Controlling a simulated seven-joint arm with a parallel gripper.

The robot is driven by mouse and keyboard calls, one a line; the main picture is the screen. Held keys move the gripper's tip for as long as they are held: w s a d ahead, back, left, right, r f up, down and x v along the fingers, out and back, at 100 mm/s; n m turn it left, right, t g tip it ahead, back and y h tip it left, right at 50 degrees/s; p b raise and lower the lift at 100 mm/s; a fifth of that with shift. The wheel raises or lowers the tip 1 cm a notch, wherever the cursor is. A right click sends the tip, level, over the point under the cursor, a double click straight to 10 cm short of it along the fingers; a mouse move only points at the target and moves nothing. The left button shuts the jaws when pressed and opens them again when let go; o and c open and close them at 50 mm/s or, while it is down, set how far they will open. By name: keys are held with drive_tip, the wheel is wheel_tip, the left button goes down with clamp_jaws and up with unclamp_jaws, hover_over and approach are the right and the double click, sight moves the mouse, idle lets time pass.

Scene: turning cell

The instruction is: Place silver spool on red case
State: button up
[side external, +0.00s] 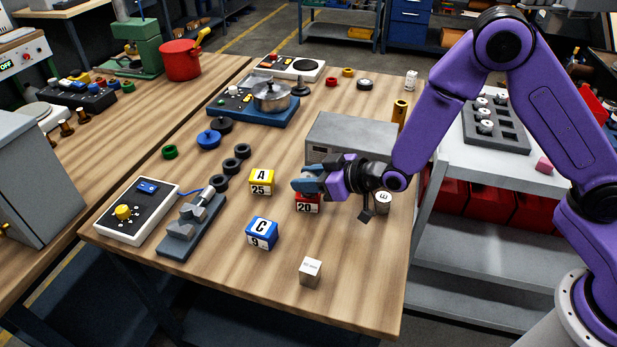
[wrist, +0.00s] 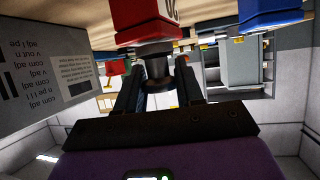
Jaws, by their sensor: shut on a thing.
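The red case (side external: 308,207), labelled 20, sits on the wooden table in the side view, partly hidden by my gripper (side external: 308,182). My gripper is low, right over the red case. In the wrist view, which appears upside down, my gripper (wrist: 158,80) is shut on a dark grey, spool-like piece (wrist: 157,71), which I take to be the silver spool. Its wide flange meets the face of the red case (wrist: 145,16) in that picture; I cannot tell whether they touch. In the side view the fingers hide most of the spool.
A yellow case (side external: 261,181) and a blue case (side external: 262,233) stand left of the red one. A grey box (side external: 350,137) is close behind my gripper.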

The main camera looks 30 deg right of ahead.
drive_tip(key=o, duration=1)
drive_tip(key=shift+f, duration=0.15)
drive_tip(key=shift+o, duration=0.2)
drive_tip(key=shift+s+d+r, duration=0.1)
drive_tip(key=shift+s+r, duration=0.1)
drive_tip(key=shift+r, duration=0.05)
drive_tip(key=v, duration=1.1)
drive_tip(key=shift+s+d, duration=0.15)
drive_tip(key=shift+s, duration=0.05)
drive_tip(key=shift+r, duration=0.15)
